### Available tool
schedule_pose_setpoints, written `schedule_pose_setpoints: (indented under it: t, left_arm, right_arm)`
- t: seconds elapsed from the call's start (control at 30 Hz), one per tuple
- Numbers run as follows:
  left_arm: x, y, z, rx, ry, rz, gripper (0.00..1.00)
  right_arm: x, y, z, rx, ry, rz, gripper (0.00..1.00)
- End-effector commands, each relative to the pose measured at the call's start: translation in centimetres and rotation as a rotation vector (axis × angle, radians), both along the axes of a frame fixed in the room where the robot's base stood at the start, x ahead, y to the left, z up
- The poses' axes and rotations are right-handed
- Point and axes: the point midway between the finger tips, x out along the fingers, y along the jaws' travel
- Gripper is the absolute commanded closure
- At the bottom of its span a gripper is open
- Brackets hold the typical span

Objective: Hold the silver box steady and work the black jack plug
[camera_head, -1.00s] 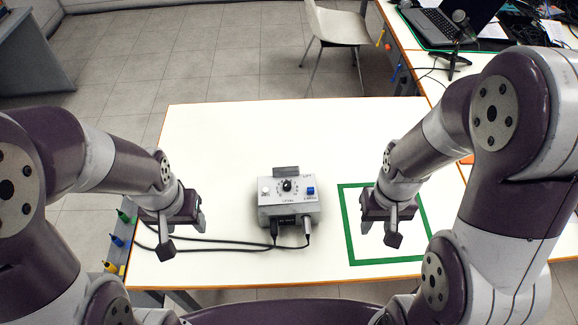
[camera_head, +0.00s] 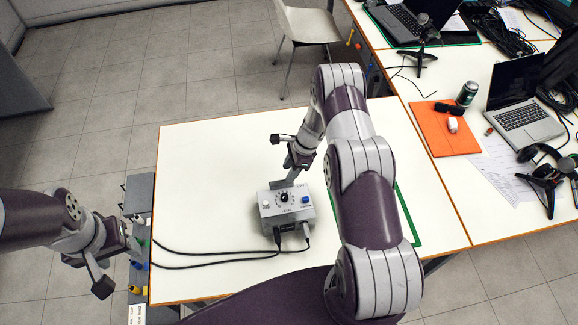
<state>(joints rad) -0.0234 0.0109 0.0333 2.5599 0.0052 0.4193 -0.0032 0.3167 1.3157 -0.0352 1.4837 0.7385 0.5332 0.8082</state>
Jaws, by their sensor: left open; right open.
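The silver box (camera_head: 287,209) sits upright on the white table, with a dark knob, a white button and a blue switch on top. The black jack plug (camera_head: 277,237) is at its front face, left of a second, greyish plug (camera_head: 306,232); both have black cables. My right gripper (camera_head: 284,157) is open just behind the box, close to its rear grey tab; I cannot tell whether they touch. My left gripper (camera_head: 116,267) is open and empty, out past the table's left edge, well left of the box.
The black cables (camera_head: 215,253) run left across the table. A rack with coloured-handled tools (camera_head: 138,262) hangs along the left edge. My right arm covers much of the green outline (camera_head: 407,215). The table behind and left of the box is clear.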

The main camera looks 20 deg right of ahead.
Motion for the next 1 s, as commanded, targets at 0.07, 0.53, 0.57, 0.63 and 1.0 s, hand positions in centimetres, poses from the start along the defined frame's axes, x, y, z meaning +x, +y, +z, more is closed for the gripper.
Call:
schedule_pose_setpoints:
  t: [0.07,0.53,0.57,0.63,1.0]
  left_arm:
    - [0.0,0.0,-1.0,0.000,0.000,0.000,0.45]
    - [0.0,0.0,-4.7,0.000,0.000,0.000,0.45]
    - [0.0,0.0,-4.6,0.000,0.000,0.000,0.45]
    - [0.0,0.0,-4.5,0.000,0.000,0.000,0.45]
    - [0.0,0.0,-4.5,0.000,0.000,0.000,0.45]
  right_arm:
    - [0.0,0.4,-1.4,0.000,0.001,0.003,0.60]
    - [0.4,2.2,-6.2,-0.001,0.001,0.004,0.60]
    - [0.4,2.2,-6.0,-0.001,0.001,0.004,0.62]
    - [0.4,2.2,-6.0,-0.001,0.002,0.005,0.84]
    - [0.4,2.2,-5.9,-0.001,0.000,0.004,1.00]
